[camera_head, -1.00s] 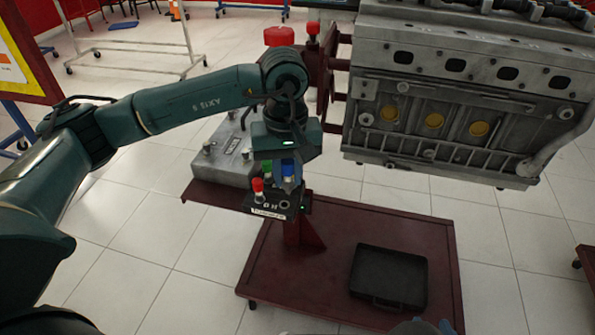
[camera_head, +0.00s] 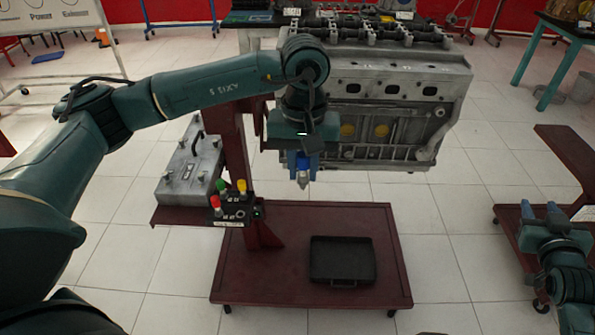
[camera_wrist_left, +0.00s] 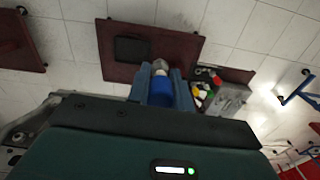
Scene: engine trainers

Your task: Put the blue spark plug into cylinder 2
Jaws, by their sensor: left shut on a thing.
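My left gripper (camera_head: 303,172) is shut on the blue spark plug (camera_head: 303,182), which hangs tip down in front of the engine's lower left side. In the left wrist view the blue spark plug (camera_wrist_left: 160,88) sits between the two fingers, its grey tip pointing away from the palm. The engine block (camera_head: 400,95) is on a dark red stand, with a row of parts along its top. I cannot tell which opening is cylinder 2. My right gripper (camera_head: 540,212) is at the lower right, fingers apart and empty.
A small black holder (camera_head: 232,219) with red, green and yellow plugs stands left of the stand's post. A grey metal box (camera_head: 190,172) lies on the side shelf. A black tray (camera_head: 342,260) rests on the red base (camera_head: 385,225). A red cart (camera_head: 575,155) is at right.

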